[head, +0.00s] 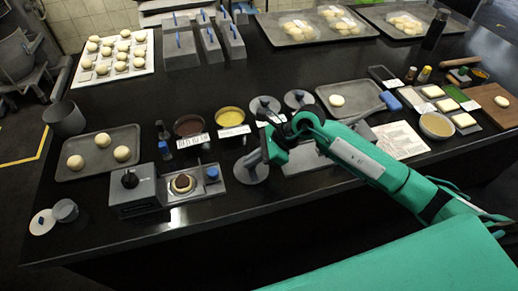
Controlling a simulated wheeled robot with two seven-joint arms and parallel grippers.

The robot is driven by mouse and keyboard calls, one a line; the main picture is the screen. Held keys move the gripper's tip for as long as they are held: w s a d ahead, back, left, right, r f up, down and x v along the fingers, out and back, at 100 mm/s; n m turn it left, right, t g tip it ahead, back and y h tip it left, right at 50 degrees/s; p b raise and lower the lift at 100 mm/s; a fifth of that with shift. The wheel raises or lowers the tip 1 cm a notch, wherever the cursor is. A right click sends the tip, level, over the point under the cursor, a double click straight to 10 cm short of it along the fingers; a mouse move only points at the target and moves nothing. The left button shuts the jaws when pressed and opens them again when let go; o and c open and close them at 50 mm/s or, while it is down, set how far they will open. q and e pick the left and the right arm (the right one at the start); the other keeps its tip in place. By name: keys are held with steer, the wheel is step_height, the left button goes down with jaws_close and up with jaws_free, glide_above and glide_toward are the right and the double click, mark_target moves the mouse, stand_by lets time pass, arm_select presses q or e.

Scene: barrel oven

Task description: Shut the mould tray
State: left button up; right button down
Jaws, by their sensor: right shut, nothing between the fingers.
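The mould tray (198,188) appears to be the light flat piece reaching out to the right of a grey box (133,192) with a black knob, so it looks open. A round mould with a pale ring and dark filling (183,184) sits on it. A blue-topped grey block (212,174) stands at its right end. My right gripper (247,163) is shut and empty, just right of that block; a small gap seems to lie between them, but contact is hard to judge. My left gripper is not in view.
Bowls of dark sauce (188,126) and yellow sauce (230,117) stand behind the tray. A dough tray (98,153) lies at left. A grey disc (251,169) is beside my gripper.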

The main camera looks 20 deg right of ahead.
mark_target(183, 180)
steer(key=x, duration=0.3)
steer(key=shift+a+f+p, duration=0.15)
steer(key=shift+a+p, duration=0.25)
steer(key=shift+a, duration=0.05)
steer(key=shift+w+a+p, duration=0.25)
steer(key=shift+a+p, duration=0.25)
steer(key=shift+a, duration=0.45)
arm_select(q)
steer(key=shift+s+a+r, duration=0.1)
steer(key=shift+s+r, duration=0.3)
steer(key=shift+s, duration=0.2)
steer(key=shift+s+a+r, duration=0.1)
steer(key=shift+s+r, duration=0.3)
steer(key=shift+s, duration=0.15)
arm_select(e)
steer(key=shift+w+a+f, duration=0.1)
steer(key=shift+w+a, duration=0.1)
steer(key=shift+a, duration=0.6)
